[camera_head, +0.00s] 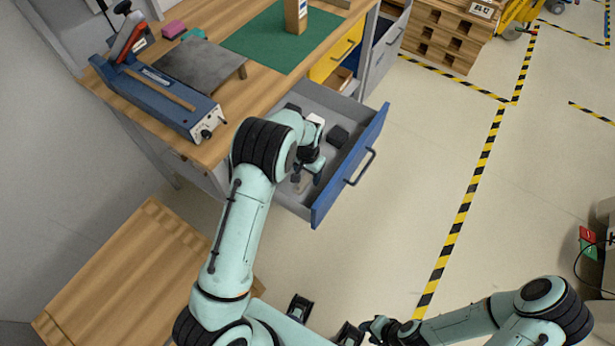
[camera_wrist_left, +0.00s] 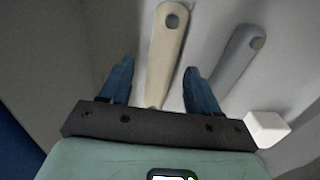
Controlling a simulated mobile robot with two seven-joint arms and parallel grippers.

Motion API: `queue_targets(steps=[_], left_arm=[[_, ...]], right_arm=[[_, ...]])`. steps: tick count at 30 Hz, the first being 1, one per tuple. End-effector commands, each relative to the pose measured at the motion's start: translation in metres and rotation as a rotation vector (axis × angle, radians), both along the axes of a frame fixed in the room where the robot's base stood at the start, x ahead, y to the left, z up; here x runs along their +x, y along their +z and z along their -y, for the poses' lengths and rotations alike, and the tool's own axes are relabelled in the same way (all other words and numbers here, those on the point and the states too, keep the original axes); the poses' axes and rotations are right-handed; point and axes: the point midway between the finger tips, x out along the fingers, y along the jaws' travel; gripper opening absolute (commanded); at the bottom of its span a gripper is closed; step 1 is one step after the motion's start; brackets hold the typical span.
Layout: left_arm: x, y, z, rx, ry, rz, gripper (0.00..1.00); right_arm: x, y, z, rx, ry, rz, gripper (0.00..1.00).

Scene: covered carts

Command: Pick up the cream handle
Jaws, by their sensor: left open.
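The cream handle (camera_wrist_left: 164,48) is a long, pale tapered piece with a hole near its rounded end, in the left wrist view. It lies on the floor of the open drawer (camera_head: 372,140). My left gripper (camera_wrist_left: 158,68) is open, with one blue finger on each side of the handle and visible gaps between. In the head view my left gripper (camera_head: 306,174) reaches into the drawer, and my arm hides the handle there. My right gripper (camera_head: 372,330) is low in the head view, away from the drawer; its jaws are unclear.
A grey handle (camera_wrist_left: 234,58) and a white block (camera_wrist_left: 267,128) lie right of the cream handle. A dark block (camera_head: 338,135) lies further along the drawer. The workbench (camera_head: 235,115) borders the drawer. A wooden pallet-like platform (camera_head: 130,275) stands at lower left. Floor right of the drawer is clear.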

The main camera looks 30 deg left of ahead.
Motion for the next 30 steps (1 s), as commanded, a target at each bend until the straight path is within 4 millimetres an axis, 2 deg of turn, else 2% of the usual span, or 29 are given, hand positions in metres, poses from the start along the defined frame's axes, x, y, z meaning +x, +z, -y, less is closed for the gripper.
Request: queue_targets(steps=[6, 12, 23, 26, 30], left_arm=[[0.0, -0.001, 0.0, 0.0, 0.0, 0.001, 0.62], [0.0, -0.001, 0.0, 0.0, 0.0, 0.001, 0.0], [0.001, 0.003, 0.0, 0.0, 0.0, 0.002, 0.0], [0.001, 0.011, 0.0, -0.001, 0.0, 0.002, 0.0], [0.001, 0.032, 0.0, -0.001, 0.0, 0.004, 0.0]], right_arm=[[0.0, 0.0, 0.0, 0.0, 0.0, 0.0, 0.38], [0.0, 0.0, 0.0, 0.0, 0.0, 0.0, 0.38], [0.0, 0.0, 0.0, 0.0, 0.0, 0.0, 0.38], [0.0, 0.001, 0.0, 0.0, 0.0, 0.0, 0.38], [0.001, 0.001, 0.0, 0.0, 0.0, 0.001, 0.38]])
